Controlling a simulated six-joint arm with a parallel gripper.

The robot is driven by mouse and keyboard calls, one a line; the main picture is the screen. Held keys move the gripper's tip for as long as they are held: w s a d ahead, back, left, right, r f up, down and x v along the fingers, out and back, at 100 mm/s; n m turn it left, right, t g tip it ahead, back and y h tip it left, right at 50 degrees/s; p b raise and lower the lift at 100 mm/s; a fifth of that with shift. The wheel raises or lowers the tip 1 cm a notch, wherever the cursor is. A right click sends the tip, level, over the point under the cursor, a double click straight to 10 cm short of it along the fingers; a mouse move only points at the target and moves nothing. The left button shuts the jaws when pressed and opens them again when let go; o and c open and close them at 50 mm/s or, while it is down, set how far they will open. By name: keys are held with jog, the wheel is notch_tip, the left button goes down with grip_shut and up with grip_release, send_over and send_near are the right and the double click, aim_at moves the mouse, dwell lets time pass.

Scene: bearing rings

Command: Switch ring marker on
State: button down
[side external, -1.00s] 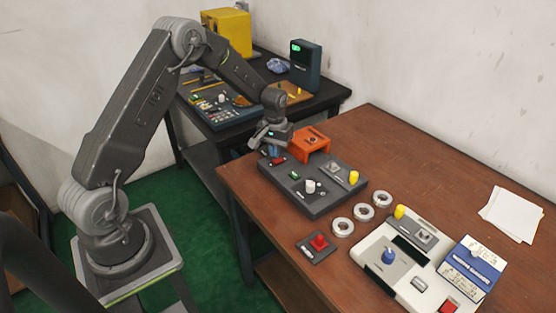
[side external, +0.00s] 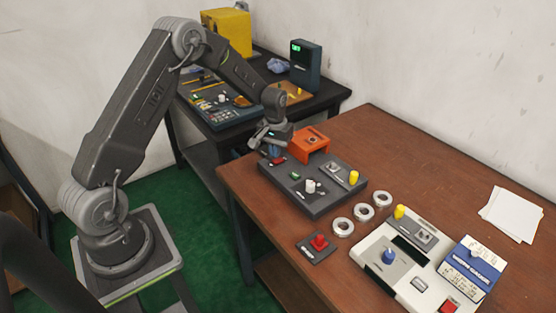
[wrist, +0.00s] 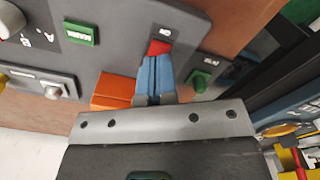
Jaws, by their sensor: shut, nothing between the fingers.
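A dark grey machine panel (side external: 327,203) lies on the brown table, with an orange bracket (side external: 312,140) at its far side. Its red rocker switch (side external: 278,160) is at the end nearest my gripper (side external: 274,154). In the wrist view, my gripper's blue fingers (wrist: 155,62) are shut together with nothing between them. Their tips are right at the red switch (wrist: 159,47) and partly cover it; I cannot tell whether they touch it. A small green block (wrist: 80,33) sits on the panel. I cannot read which way the switch is tipped.
Three metal rings (side external: 343,227) lie in front of the panel. A red button on a small plate (side external: 319,242) and a white machine (side external: 408,275) stand nearer the camera. Papers (side external: 513,216) lie at right. A black table (side external: 233,120) with equipment stands behind.

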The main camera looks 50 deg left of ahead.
aim_at(275, 161)
jog(key=shift+f, duration=1.35)
dwell(0.9)
jog(key=shift+r, duration=3.55)
